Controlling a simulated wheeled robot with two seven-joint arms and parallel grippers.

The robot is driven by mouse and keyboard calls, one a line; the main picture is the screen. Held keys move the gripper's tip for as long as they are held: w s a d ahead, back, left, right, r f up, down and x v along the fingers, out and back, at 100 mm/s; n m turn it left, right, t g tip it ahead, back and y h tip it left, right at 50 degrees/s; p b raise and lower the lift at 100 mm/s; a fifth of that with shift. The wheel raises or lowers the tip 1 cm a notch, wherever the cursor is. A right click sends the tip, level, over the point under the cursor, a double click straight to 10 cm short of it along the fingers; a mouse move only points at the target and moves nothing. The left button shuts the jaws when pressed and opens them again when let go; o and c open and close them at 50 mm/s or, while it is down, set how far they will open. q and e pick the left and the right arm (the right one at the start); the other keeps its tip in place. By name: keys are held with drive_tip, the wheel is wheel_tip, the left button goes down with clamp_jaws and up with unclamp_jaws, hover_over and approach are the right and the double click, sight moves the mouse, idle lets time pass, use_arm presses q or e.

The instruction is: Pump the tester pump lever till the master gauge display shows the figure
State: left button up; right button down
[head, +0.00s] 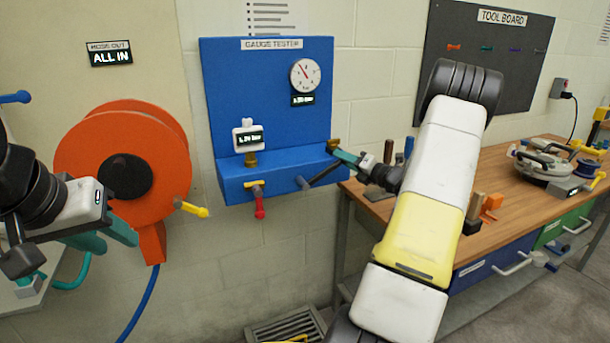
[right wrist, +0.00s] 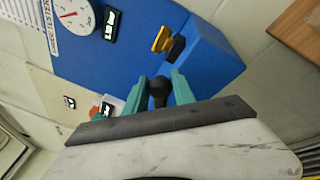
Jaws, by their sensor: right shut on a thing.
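The blue gauge tester (head: 265,90) is fixed to the wall. It carries a round white dial gauge (head: 305,74) with a small dark display (head: 303,100) below it. A white digital gauge (head: 248,137) stands on a brass fitting at the left of its shelf. The figures are too small to read surely. The dark pump lever (head: 326,172) sticks out at the shelf's right. My right gripper (head: 346,158) is shut on its black knob (right wrist: 158,92), between the teal fingers. My left gripper (head: 102,234) is by the hose reel, its finger gap unclear.
The orange hose reel (head: 85,165), with a yellow-tipped crank (head: 195,209), is at the left. A wooden workbench (head: 510,208) with tools stands at the right, partly behind my right arm. A floor grate (head: 285,326) lies below.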

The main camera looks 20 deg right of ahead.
drive_tip(key=shift+m, duration=0.7)
drive_tip(key=f, duration=0.1)
drive_tip(key=d+f, duration=0.1)
drive_tip(key=f, duration=0.2)
drive_tip(key=shift+d+f, duration=0.25)
drive_tip(key=shift+f, duration=0.1)
wheel_tip(320, 180, down, 3)
drive_tip(key=shift+r+m, duration=0.15)
drive_tip(key=shift+m, duration=0.25)
drive_tip(key=r, duration=0.1)
drive_tip(key=r+n, duration=0.1)
drive_tip(key=shift+a+r+n, duration=0.2)
drive_tip(key=shift+r+n, duration=0.1)
drive_tip(key=shift+r, duration=0.05)
drive_tip(key=shift+n, duration=0.8)
drive_tip(key=shift+a+r, duration=0.35)
drive_tip(key=shift+r, duration=0.5)
drive_tip(key=shift+a+r, duration=0.35)
drive_tip(key=shift+r, duration=0.45)
drive_tip(key=shift+a+r, duration=0.35)
drive_tip(key=shift+r, duration=0.5)
